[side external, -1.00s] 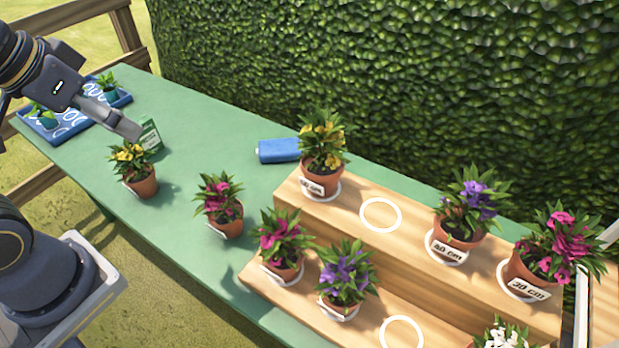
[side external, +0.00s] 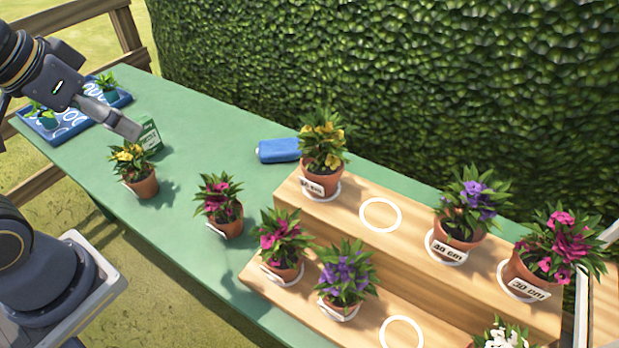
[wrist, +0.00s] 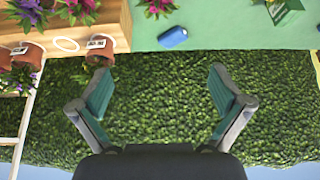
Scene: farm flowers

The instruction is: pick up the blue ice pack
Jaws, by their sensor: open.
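The blue ice pack (side external: 279,150) lies flat on the green table near the hedge, just left of the wooden stand and a yellow-flowered pot. It also shows in the wrist view (wrist: 173,38), beyond my fingers near the top. My gripper (side external: 132,130) is above the table's left part, near the green box, well left of the ice pack. In the wrist view my gripper (wrist: 163,100) has its two fingers wide apart with only hedge between them, so it is open and empty.
A tiered wooden stand (side external: 405,215) holds several potted flowers. A yellow-flowered pot (side external: 140,181) and a pink-flowered pot (side external: 226,220) stand on the green table (side external: 205,130). A green box (side external: 150,135) and blue tray (side external: 70,123) are at left. Table around the ice pack's left is clear.

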